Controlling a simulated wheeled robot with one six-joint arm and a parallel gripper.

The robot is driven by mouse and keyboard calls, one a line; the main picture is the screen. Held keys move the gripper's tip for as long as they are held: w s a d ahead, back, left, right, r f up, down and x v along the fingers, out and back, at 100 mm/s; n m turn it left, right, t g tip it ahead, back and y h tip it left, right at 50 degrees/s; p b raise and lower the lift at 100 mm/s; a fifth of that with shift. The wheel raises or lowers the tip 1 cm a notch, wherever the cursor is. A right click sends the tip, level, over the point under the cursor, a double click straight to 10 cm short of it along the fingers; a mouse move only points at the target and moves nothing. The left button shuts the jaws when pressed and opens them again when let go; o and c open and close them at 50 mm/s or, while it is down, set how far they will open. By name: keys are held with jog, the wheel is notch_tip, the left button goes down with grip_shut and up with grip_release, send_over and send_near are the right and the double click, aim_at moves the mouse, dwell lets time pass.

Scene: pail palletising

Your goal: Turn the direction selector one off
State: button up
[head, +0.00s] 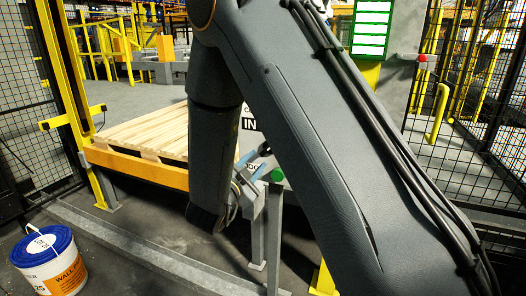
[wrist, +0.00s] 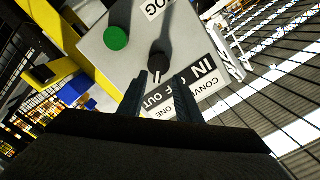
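The direction selector is a black knob (wrist: 160,62) with a white mark on a grey control panel (wrist: 112,62), in the wrist view. Contact cannot be told.
A green button (wrist: 116,38) sits beside the selector. A wooden pallet (head: 140,131) lies on a yellow-edged conveyor behind. A white and orange pail (head: 50,268) with a blue lid stands at lower left. Mesh fences (head: 497,95) stand on both sides.

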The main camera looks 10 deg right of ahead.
aim_at(266, 151)
jog(key=p+x, duration=0.1)
jog(key=x, duration=0.6)
jog(key=shift+w+d+p, duration=0.2)
jog(key=shift+d+p, duration=0.15)
jog(key=shift+p, duration=0.05)
jog(key=shift+c, duration=0.4)
